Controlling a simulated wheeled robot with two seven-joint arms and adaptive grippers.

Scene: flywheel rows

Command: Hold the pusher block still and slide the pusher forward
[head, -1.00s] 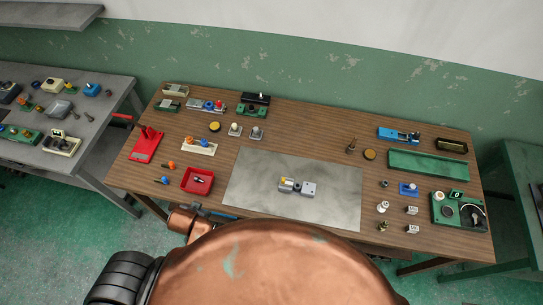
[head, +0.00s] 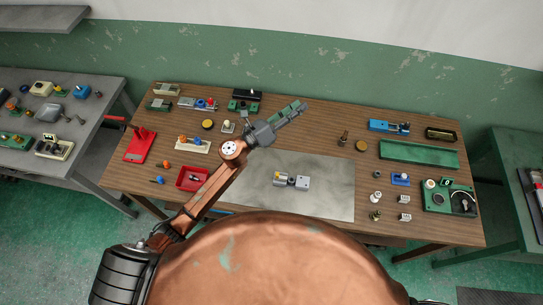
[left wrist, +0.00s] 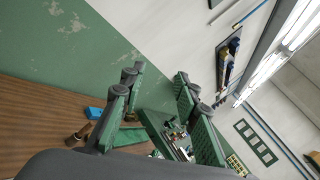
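A small grey block assembly (head: 301,183), which looks like the pusher block, sits on the grey mat (head: 330,205) at the middle of the table in the head view. A yellow bit shows at its left end. Which part is the pusher is too small to tell. My left gripper (head: 298,108) is raised over the back part of the table, above and beyond the block, touching nothing. Its two green-padded fingers stand apart and empty in the left wrist view (left wrist: 160,105). My right gripper is out of view.
A red tray (head: 193,179) and a red holder (head: 140,145) are at the left. A green tray (head: 418,153), a blue fixture (head: 388,127) and a green device (head: 450,197) are at the right. The mat around the block is clear.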

